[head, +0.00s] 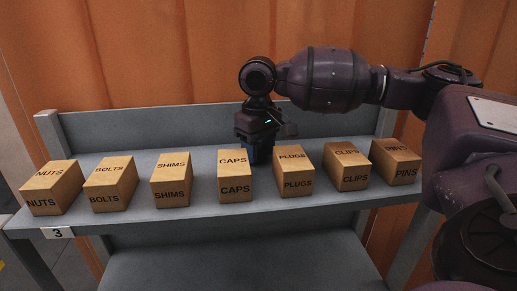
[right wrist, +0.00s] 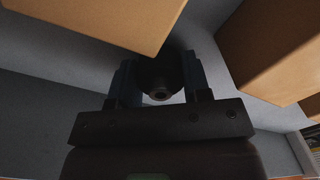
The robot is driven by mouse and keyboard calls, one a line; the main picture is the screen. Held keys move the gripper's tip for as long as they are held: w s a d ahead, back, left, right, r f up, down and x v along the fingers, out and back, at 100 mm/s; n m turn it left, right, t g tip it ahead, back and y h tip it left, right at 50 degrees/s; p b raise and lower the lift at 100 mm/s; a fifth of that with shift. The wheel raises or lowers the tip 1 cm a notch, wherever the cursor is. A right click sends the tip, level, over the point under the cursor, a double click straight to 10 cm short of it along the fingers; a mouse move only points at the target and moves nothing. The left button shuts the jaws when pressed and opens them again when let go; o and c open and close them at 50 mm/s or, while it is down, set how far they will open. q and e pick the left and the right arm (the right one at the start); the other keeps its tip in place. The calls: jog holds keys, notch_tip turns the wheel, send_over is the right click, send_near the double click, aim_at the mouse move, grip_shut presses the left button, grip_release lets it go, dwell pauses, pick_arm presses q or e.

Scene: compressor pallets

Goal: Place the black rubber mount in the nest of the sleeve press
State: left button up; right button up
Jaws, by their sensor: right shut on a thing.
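My right gripper (head: 261,154) reaches down to the grey shelf behind the row of boxes, between the CAPS and PLUGS boxes. In the right wrist view its two fingers are shut on a dark round piece with a small hole in its end, the black rubber mount (right wrist: 161,78). I cannot tell whether the mount touches the shelf. The sleeve press and its nest are not in view. My left gripper is not in view.
The grey shelf (head: 136,213), tagged 3, bears a row of labelled boxes, among them NUTS (head: 52,188), CAPS (head: 235,177), PLUGS (head: 294,170) and PINS (head: 396,162). The CAPS and PLUGS boxes stand close to the gripper. A low back panel (head: 150,131) rises behind.

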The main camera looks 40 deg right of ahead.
jog(key=shift+f, duration=0.1)
jog(key=o, duration=0.9)
